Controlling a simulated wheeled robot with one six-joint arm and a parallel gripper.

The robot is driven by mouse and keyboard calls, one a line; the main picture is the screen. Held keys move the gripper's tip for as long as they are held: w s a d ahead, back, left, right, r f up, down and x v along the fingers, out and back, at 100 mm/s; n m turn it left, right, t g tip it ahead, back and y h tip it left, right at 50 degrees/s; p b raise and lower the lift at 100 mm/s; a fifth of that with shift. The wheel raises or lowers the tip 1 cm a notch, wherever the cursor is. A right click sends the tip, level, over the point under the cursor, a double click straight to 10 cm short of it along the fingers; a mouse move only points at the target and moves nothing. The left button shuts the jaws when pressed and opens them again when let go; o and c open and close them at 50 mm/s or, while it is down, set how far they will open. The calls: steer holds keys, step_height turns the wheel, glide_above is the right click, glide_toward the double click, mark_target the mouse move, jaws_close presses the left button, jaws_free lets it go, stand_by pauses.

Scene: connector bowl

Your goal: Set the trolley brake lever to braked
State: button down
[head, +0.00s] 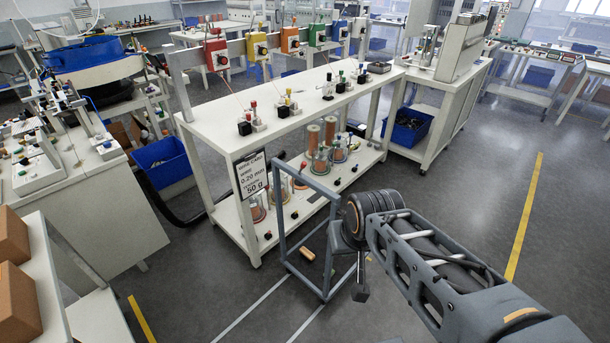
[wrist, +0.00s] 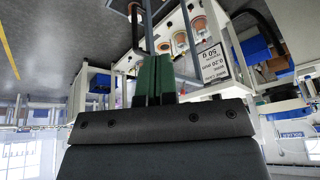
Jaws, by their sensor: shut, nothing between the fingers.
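The trolley (head: 285,218) is a grey tubular frame standing on the floor in the middle of the head view. My arm's end hangs in front of its right side and hides part of it. I cannot make out its brake lever or the lever's setting with certainty. In the wrist view my gripper (wrist: 155,62) shows two green fingers shut together with nothing between them. Grey bars of the trolley (wrist: 149,30) show just beyond the fingertips; whether they touch cannot be told. In the head view the fingers are hidden behind my wrist.
A white two-level bench (head: 300,115) with a sign (head: 252,174) and jars of wire stands behind the trolley. A small tan piece (head: 307,254) lies low within the trolley's outline. Cardboard boxes (head: 14,300) are at lower left. Open floor (head: 480,190) lies to the right.

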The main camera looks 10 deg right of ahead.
steer(key=w+a+f+m+t+y+b, duration=0.1)
steer(key=w+a+f+m+t+b, duration=0.15)
steer(key=w, duration=0.35)
steer(key=w+a+f+m+t+b, duration=0.2)
steer(key=w+f+m+b, duration=0.1)
steer(key=w, duration=0.2)
steer(key=m+t+h+b, duration=0.2)
steer(key=m+t+b, duration=0.55)
steer(key=m, duration=0.35)
glide_toward(312, 183)
steer(key=s+a+r, duration=0.2)
steer(key=s+a, duration=0.1)
steer(key=a, duration=0.2)
steer(key=f+m+t+h+b, duration=0.1)
steer(key=m+h+b, duration=0.1)
steer(key=m, duration=0.1)
steer(key=f+m+t+h+b, duration=0.1)
steer(key=m+h, duration=0.2)
steer(key=w+d+f+m+t+h+b, duration=0.1)
steer(key=m+h+b, duration=0.1)
steer(key=m, duration=0.2)
steer(key=shift+w+f+b, duration=0.15)
steer(key=shift+f+b, duration=0.15)
